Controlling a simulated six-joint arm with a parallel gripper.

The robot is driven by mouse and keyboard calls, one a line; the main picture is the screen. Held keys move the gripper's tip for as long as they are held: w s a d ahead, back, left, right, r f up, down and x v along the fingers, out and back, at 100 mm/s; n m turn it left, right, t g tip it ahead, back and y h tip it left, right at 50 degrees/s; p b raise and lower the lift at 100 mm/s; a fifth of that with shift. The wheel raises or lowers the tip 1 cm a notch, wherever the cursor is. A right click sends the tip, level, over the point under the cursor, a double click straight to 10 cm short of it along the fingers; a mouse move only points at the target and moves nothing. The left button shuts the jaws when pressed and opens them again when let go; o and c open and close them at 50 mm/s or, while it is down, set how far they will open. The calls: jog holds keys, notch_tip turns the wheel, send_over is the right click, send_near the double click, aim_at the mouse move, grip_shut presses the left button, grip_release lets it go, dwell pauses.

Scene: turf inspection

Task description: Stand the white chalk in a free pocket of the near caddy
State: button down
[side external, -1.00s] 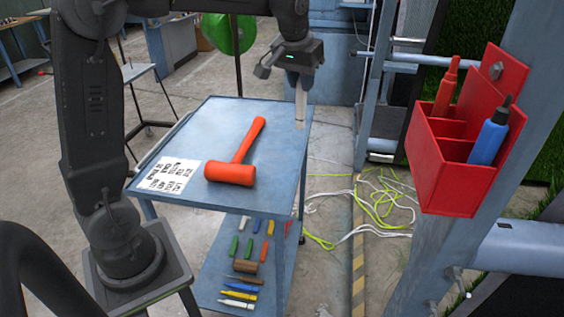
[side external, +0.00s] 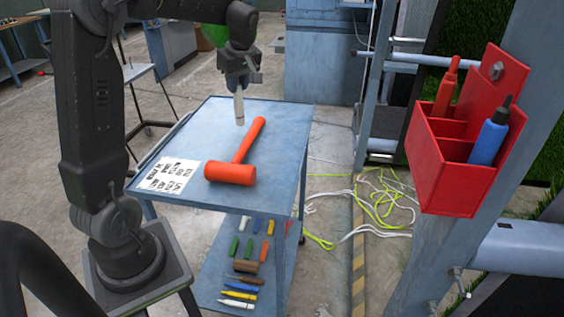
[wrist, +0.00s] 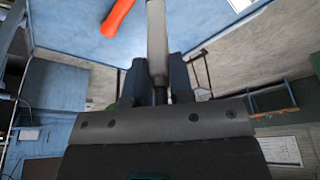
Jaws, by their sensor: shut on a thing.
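The white chalk (side external: 239,108) is held nearly upright in my gripper (side external: 239,88), over the far part of the blue cart top. In the wrist view the chalk (wrist: 157,35) sticks out from between the two fingers (wrist: 160,78). Its lower end is above or near the cart top; I cannot tell if it touches. The red caddy (side external: 445,185) is fixed on a blue post at the right, well away from my gripper. A red bottle-like marker (side external: 446,92) stands in a back pocket and a blue one (side external: 489,138) in a front right pocket. Other pocket space at its left looks empty.
An orange mallet (side external: 234,170) lies on the cart top (side external: 275,180), close to the chalk; it shows in the wrist view (wrist: 117,17). A printed sheet (side external: 168,174) lies at the left. Coloured sticks lie on the lower shelf (side external: 215,280). Cables cover the floor between cart and post.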

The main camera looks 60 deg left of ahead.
jog(key=shift+f, duration=0.35)
jog(key=w+d+f, duration=0.7)
jog(key=w+f, duration=0.1)
jog(key=f, duration=0.2)
jog(key=shift+w+d+f, duration=0.3)
jog(key=shift+w+d, duration=0.1)
jog(key=shift+f, duration=0.2)
jog(key=c, duration=1)
grip_release()
